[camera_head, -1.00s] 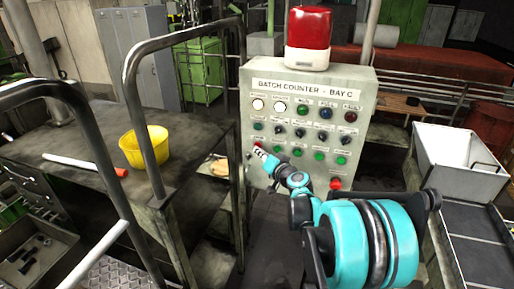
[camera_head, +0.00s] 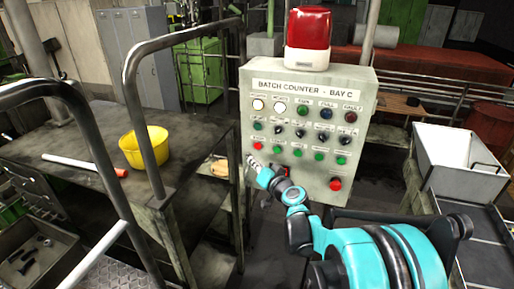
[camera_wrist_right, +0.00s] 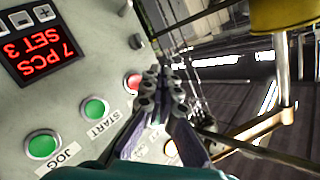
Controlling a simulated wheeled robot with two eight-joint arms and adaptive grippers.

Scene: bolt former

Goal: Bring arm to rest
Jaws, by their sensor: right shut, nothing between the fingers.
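My right gripper (camera_head: 252,161) is shut and empty. It is at the lower left edge of the pale grey batch counter panel (camera_head: 357,90), just below a small red button (camera_head: 257,146). In the right wrist view the shut fingers (camera_wrist_right: 160,88) point along the panel face, beside a red button (camera_wrist_right: 132,83). I cannot tell whether they touch the panel. Green START (camera_wrist_right: 95,107) and JOG (camera_wrist_right: 43,145) buttons and a red-lit display (camera_wrist_right: 42,48) reading "7 PCS SET 3" show upside down there. My left gripper is not in view.
A red beacon (camera_head: 308,38) tops the panel, and a red knob (camera_head: 335,184) sits low on its right. A workbench (camera_head: 95,135) with a yellow bucket (camera_head: 145,147) stands at the left behind dark handrails (camera_head: 150,100). A white bin (camera_head: 460,160) stands at the right.

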